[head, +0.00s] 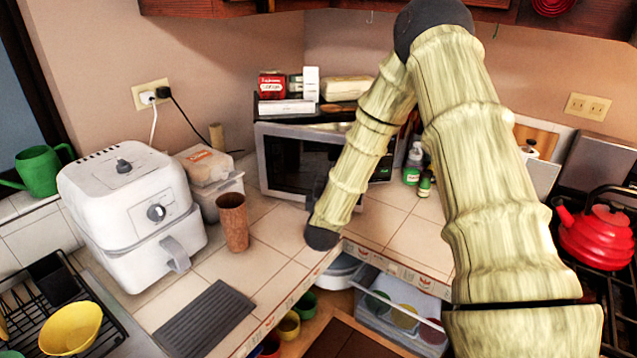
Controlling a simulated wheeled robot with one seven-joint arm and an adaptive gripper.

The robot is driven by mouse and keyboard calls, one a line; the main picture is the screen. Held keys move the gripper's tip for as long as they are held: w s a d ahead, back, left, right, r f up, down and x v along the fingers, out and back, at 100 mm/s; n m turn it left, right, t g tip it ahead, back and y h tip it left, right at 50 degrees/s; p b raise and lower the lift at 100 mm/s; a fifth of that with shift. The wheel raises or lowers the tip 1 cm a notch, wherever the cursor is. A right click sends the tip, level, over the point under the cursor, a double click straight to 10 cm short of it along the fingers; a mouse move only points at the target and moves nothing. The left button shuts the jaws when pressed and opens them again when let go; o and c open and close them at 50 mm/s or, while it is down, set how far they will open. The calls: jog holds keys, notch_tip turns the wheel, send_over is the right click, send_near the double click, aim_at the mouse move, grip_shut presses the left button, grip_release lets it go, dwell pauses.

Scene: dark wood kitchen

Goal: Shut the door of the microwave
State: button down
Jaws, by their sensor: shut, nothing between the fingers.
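The microwave (285,128) stands on the tiled counter in the corner, with a grey frame and a dark front window. Its front faces me. My forearm crosses in front of its right part and hides much of it, so I cannot tell whether the door is fully against the body or slightly ajar. My gripper (314,186) shows only as a small dark shape beside my wrist, in front of the microwave's lower front. It is shut and empty. I cannot tell whether it touches the door.
Boxes and packets (290,90) sit above the microwave. A white air fryer (120,200), a brown cup (233,222) and containers (208,175) stand to its left. Green bottles (413,165) are on its right. A red kettle (595,235) is at far right. An open drawer (400,290) lies below the counter edge.

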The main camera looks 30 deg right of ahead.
aim_at(327, 166)
jog(key=x, duration=0.4)
jog(key=shift+w+f+b, duration=0.1)
jog(key=shift+w+b, duration=0.15)
jog(key=shift+b, duration=0.1)
jog(key=shift+d, duration=0.1)
jog(key=shift+s+d+r, duration=0.1)
jog(key=shift+s+r, duration=0.35)
jog(key=shift+r, duration=0.05)
jog(key=shift+w+f, duration=0.3)
jog(key=shift+w, duration=0.1)
jog(key=shift+s+r, duration=0.2)
jog(key=shift+s, duration=0.05)
jog(key=shift+w+f, duration=0.1)
jog(key=shift+w, duration=0.1)
